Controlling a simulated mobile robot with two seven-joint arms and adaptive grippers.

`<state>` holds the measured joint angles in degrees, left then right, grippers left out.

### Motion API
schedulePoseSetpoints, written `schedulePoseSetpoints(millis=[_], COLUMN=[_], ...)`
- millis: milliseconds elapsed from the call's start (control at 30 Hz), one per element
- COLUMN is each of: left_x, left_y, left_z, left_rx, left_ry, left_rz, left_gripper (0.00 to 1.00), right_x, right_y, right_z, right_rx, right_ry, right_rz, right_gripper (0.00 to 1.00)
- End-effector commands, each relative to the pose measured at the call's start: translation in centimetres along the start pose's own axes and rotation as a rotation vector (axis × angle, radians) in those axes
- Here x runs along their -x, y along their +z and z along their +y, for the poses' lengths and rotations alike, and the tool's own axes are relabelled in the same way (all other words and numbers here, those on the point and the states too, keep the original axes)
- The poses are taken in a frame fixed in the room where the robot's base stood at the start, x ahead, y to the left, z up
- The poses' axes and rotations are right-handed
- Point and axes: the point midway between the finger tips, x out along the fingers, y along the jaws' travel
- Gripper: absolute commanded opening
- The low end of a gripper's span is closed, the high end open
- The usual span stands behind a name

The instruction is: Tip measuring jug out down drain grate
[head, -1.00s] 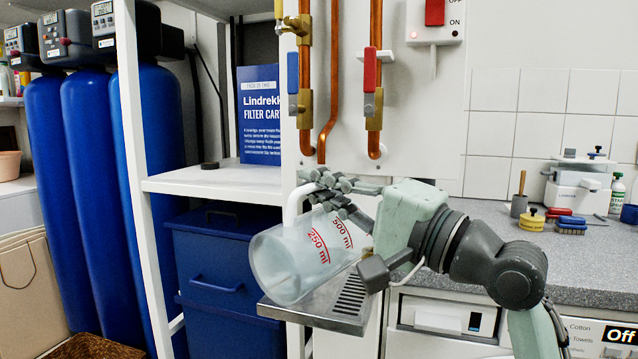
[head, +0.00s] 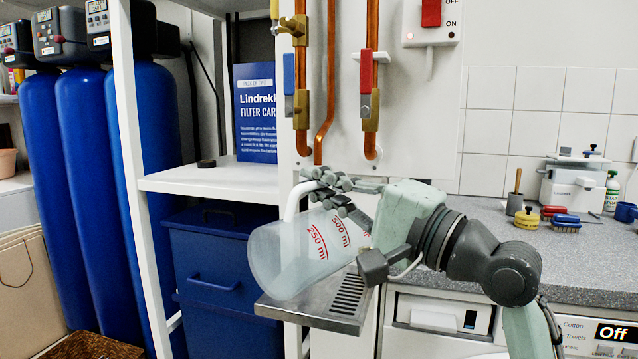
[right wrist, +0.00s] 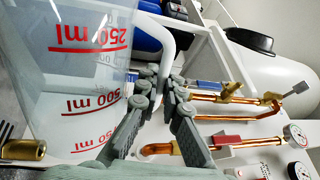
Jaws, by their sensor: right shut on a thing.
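The measuring jug (head: 290,262) is a translucent vessel with red volume marks. The drain grate (head: 349,292) is a slotted panel in the tray, partly hidden by the jug and my wrist. I cannot make out any stream or liquid. My left gripper is out of view.
Copper pipes with a blue-handled valve (head: 289,75) and a red-handled valve (head: 366,72) rise just behind the jug. A white shelf (head: 210,183) and blue bin (head: 215,270) stand left. The grey worktop (head: 580,258) right carries brushes and bottles.

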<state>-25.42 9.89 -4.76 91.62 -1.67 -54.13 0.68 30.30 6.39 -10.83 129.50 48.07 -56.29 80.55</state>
Motion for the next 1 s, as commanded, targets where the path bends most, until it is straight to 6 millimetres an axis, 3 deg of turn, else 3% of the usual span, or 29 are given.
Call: schedulePoseSetpoints(millis=[533, 1000], left_x=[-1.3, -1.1], left_y=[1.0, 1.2], left_z=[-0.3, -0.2], left_rx=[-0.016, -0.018], left_ry=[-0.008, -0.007], left_rz=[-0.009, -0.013], left_gripper=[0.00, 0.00], right_x=[-0.1, -0.2], right_y=[-1.1, -2.5], right_z=[-0.6, -1.3], right_rx=[-0.082, -0.190], right_ry=[-0.002, -0.001], right_rz=[0.016, 0.037], right_gripper=[0.00, 0.00])
